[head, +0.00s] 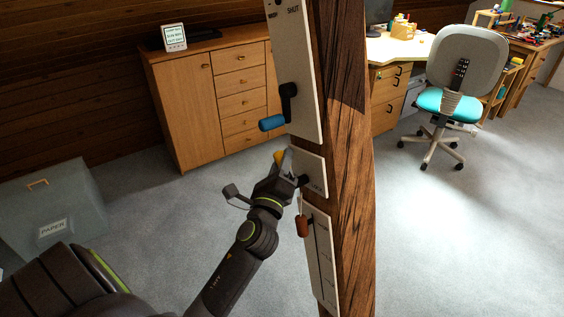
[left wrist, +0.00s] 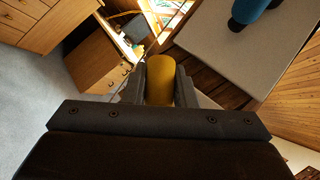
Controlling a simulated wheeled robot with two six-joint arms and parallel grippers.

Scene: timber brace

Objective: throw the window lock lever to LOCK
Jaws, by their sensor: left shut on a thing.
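A small white plate (head: 311,163) on the timber post (head: 343,130) carries a lever with a yellow grip (head: 279,158). My left gripper (head: 284,164) is at this plate, shut on the yellow grip. In the left wrist view the yellow grip (left wrist: 160,80) stands between the two fingers of the left gripper (left wrist: 160,88). The gripper hides most of the lever and part of the plate. My right gripper is not in view.
Above, a larger plate (head: 300,70) marked SHUT has a crank with a blue handle (head: 272,122), close over my gripper. Below, another plate (head: 322,262) has a slot and a red-brown handle (head: 302,226). A wooden cabinet (head: 190,100) and an office chair (head: 455,100) stand behind.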

